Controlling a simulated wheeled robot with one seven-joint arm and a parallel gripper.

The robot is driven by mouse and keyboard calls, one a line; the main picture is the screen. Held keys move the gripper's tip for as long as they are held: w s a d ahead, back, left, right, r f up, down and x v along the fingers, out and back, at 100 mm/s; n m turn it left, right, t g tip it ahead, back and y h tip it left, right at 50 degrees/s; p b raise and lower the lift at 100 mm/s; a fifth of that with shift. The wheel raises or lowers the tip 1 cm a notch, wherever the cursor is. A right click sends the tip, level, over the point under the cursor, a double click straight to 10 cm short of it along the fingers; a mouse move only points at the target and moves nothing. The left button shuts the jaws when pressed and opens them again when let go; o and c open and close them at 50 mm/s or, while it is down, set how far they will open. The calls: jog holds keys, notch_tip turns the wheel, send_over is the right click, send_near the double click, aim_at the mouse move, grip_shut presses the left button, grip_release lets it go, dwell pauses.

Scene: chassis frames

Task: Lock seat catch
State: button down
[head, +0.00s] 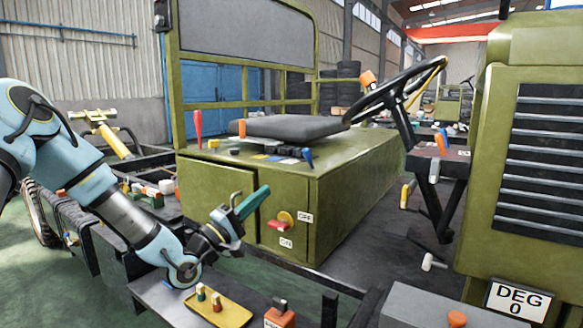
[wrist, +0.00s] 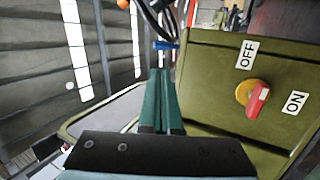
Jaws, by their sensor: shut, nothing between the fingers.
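The dark seat cushion (head: 290,127) sits above the olive seat box (head: 340,190). A blue-handled lever (head: 308,157) stands at the box's top front edge, and a blue handle also shows in the wrist view (wrist: 165,45) just beyond my fingertips. I cannot tell for sure whether this is the seat catch. An orange-topped handle (head: 242,128) and a red handle (head: 198,124) stand on the box further left. My gripper (head: 266,188) has green fingers, shut and empty, pointing up and right in front of the box, below and left of the blue lever. The fingers also show in the wrist view (wrist: 160,75).
A red and yellow rotary switch (head: 281,219) with ON and OFF labels is on the box front, close to my gripper. The steering wheel (head: 395,90) stands right of the seat. A yellow tray (head: 215,310) lies below my wrist.

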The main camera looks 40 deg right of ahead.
aim_at(304, 155)
jog(key=p+x, duration=0.5)
jog(key=x, duration=0.8)
jog(key=shift+d+r, duration=0.1)
jog(key=shift+d, duration=0.45)
jog(key=shift+r+p, duration=0.2)
jog(key=shift+p, duration=0.25)
jog(key=shift+w+d+r+n+y+p, duration=0.15)
jog(key=shift+w+d+r+y+p, duration=0.1)
jog(key=shift+d+r+y, duration=0.55)
jog(key=shift+w+d+r+n+y+p, duration=0.15)
jog(key=shift+w+d+r+y+p, duration=0.1)
jog(key=shift+d+r+y, duration=0.5)
jog(key=shift+r, duration=0.25)
